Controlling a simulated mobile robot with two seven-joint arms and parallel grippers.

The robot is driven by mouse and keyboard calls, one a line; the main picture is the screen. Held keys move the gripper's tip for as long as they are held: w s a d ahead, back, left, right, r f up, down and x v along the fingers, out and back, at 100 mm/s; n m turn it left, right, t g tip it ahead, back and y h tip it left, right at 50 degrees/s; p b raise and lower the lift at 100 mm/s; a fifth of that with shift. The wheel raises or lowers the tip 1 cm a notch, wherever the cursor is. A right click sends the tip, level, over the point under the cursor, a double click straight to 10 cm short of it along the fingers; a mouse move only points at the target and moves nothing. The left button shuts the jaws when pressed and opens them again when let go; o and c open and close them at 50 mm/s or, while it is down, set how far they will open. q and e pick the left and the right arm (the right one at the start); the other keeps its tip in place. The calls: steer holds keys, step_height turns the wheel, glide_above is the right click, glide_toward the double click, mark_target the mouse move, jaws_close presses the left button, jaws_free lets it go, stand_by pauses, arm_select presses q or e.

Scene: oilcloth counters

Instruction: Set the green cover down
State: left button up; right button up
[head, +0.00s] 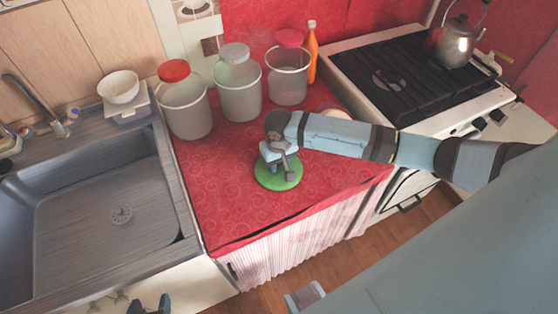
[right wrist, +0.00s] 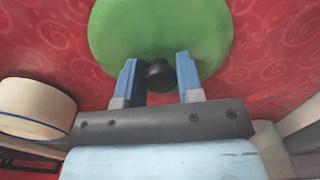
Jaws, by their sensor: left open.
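The green cover (head: 266,183) is a flat round disc with a dark knob (right wrist: 159,75) at its centre. It lies level over the red counter cloth, near the front edge; I cannot tell whether it touches the cloth or hangs just above it. My right gripper (head: 279,169) is over the cover and points down. The gripper hides part of the cover in the head view. My left gripper (head: 149,304) is open and empty at the bottom left, before the sink cabinet.
The sink (head: 110,205) is left, the stove (head: 395,85) with a kettle (head: 458,43) right. Cloth left of the cover is clear.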

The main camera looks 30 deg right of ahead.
steer(key=o, duration=0.4)
steer(key=shift+c, duration=0.2)
steer(key=shift+r, duration=0.1)
step_height(320, 180, up, 12)
steer(key=shift+p, duration=0.3)
